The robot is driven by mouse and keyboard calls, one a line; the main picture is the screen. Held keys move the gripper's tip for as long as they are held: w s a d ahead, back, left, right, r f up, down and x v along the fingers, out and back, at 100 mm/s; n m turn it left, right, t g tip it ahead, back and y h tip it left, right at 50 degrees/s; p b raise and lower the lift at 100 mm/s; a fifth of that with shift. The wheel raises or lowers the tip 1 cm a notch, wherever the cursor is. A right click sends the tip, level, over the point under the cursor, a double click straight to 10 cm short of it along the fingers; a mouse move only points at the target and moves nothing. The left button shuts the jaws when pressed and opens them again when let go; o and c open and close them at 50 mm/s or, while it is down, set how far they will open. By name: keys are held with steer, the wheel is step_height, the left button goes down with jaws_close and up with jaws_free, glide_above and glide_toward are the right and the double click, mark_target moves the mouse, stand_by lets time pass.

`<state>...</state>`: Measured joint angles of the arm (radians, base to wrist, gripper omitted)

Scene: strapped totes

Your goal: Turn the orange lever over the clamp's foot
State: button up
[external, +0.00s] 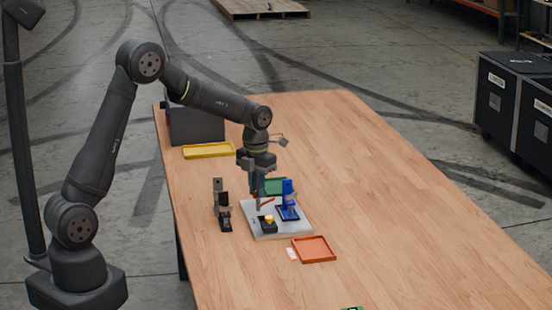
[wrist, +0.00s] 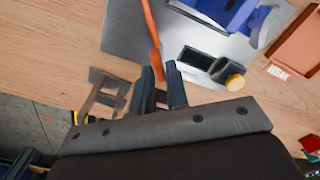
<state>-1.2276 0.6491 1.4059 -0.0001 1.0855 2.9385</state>
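The orange lever (wrist: 151,28) is a long thin bar in the wrist view, running down from the top edge to my fingertips. It shows as a small orange streak in the external view (external: 266,200). My gripper (wrist: 160,68) has its two dark fingers a narrow gap apart, and the lever's near end shows at that gap. I cannot tell whether the fingers touch it. My gripper (external: 256,205) points down over the grey plate (external: 292,232). The clamp's foot cannot be clearly made out.
A blue fixture (external: 288,205) and a black block with a yellow button (external: 269,222) stand on the plate. A dark stand (external: 223,210) is left of it. An orange tray (external: 314,250) lies in front, a green tray (external: 274,186) behind. The table's right side is clear.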

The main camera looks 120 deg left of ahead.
steer(key=shift+o, duration=1.3)
step_height(320, 180, up, 17)
steer(key=shift+r, duration=0.2)
